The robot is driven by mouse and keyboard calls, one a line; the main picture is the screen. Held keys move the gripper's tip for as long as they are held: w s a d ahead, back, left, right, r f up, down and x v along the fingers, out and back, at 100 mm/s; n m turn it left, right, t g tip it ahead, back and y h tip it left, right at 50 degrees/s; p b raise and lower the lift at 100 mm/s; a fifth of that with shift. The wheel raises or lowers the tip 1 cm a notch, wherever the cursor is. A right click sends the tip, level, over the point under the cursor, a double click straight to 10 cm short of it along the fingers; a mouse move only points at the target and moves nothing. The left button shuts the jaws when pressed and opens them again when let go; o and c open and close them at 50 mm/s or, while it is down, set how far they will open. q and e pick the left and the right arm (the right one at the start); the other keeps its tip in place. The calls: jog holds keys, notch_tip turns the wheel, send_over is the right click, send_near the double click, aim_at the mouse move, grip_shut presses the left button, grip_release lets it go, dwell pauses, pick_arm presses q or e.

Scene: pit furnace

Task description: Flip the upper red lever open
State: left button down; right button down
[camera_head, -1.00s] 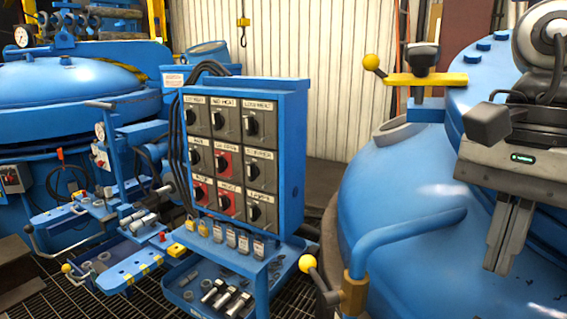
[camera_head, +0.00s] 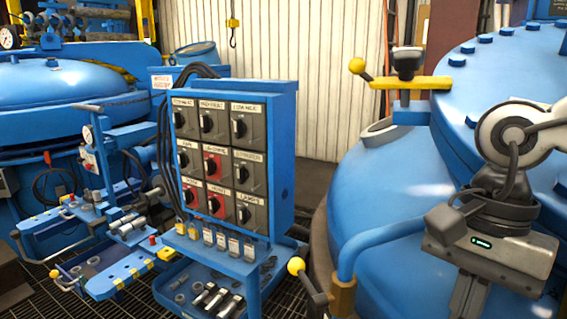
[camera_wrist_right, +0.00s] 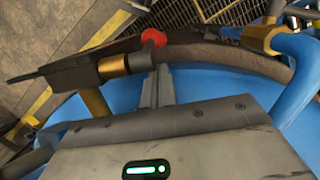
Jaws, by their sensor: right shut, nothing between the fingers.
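A red-knobbed lever (camera_wrist_right: 153,38) shows in the right wrist view, just beyond my fingertips, by a dark bracket with a brass collar; I cannot pick it out in the head view. On the blue control panel (camera_head: 286,150), a red-plated switch (camera_head: 215,163) sits in the middle row, with two more red-plated ones below. My right gripper (camera_head: 468,298) is low at the right of the head view, over the blue furnace lid, its tips cut off by the frame. In the wrist view its fingers (camera_wrist_right: 156,88) are together and empty, apart from the red knob. My left gripper is not in view.
The blue furnace vessel (camera_head: 385,205) fills the right, with a curved blue pipe (camera_head: 385,235) near the gripper. A yellow-knobbed handle (camera_head: 297,266) stands at its front, and a yellow lever bar (camera_head: 405,83) stands behind. A blue tool tray (camera_head: 170,300) sits below the panel.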

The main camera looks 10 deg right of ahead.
notch_tip(320, 180, up, 17)
jog(key=w+d, duration=0.1)
jog(key=w, duration=0.1)
jog(key=shift+d+f+p, duration=0.2)
jog(key=shift+d+p, duration=0.2)
jog(key=shift+p, duration=0.05)
jog(key=shift+w, duration=0.1)
